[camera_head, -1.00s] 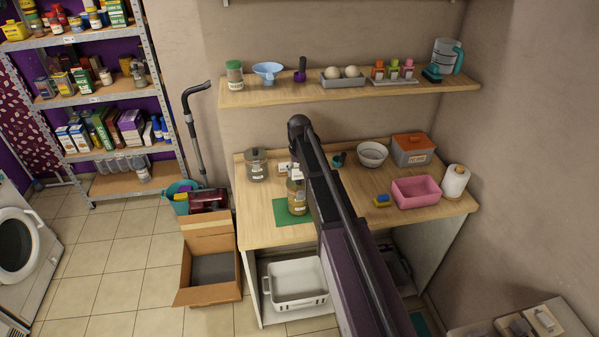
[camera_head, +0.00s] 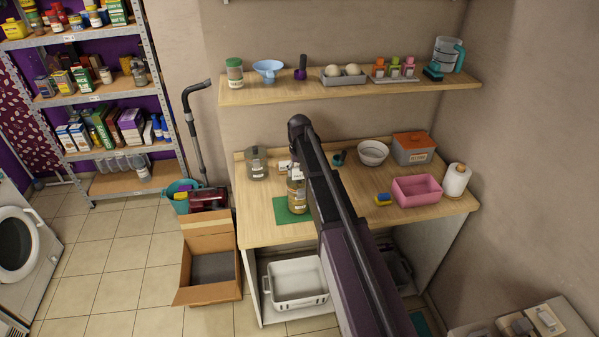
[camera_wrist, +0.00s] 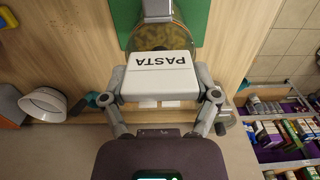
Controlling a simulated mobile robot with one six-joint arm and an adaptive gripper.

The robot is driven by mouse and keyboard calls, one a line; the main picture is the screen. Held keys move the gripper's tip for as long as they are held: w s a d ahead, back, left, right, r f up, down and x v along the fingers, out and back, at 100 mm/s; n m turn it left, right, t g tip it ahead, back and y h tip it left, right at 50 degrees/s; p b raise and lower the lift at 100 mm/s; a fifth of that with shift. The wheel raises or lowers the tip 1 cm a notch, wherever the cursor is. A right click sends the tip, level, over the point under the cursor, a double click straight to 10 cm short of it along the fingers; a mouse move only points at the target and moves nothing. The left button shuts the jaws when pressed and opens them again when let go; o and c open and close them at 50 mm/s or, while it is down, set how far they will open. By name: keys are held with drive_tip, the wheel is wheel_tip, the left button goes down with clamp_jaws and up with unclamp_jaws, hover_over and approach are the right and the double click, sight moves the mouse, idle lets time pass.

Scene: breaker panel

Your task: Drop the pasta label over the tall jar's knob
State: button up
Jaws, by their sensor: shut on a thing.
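My gripper (camera_wrist: 161,98) is shut on the white pasta label (camera_wrist: 160,75), a block-like tag reading PASTA, upside down in the wrist view. A finger presses each side. A jar with golden-brown contents (camera_wrist: 150,38) shows just beyond the label, partly hidden by it. It stands on a green mat (camera_wrist: 197,15); the head view also shows this jar (camera_head: 297,200). I cannot tell whether label and jar touch. A second clear jar with a dark lid (camera_head: 257,165) stands behind and left. My arm hides the gripper in the head view.
Small white tags (camera_head: 285,166) lie near the second jar. A shelf (camera_head: 350,91) runs above. The counter's front left is clear.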

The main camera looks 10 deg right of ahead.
sight(299, 178)
drive_tip(key=shift+f+b, duration=1.6)
drive_tip(key=shift+f, duration=0.05)
drive_tip(key=o, duration=1)
drive_tip(key=shift+r, duration=0.2)
wheel_tip(299, 178, up, 11)
drive_tip(key=p, duration=1.1)
drive_tip(key=shift+f, duration=0.15)
idle(0.4)
drive_tip(key=s+f+b, duration=0.4)
drive_tip(key=s, duration=0.5)
drive_tip(key=s+f+b, duration=0.5)
drive_tip(key=s, duration=0.4)
drive_tip(key=s+f+b, duration=0.5)
drive_tip(key=s, duration=0.5)
drive_tip(key=shift+d, duration=0.35)
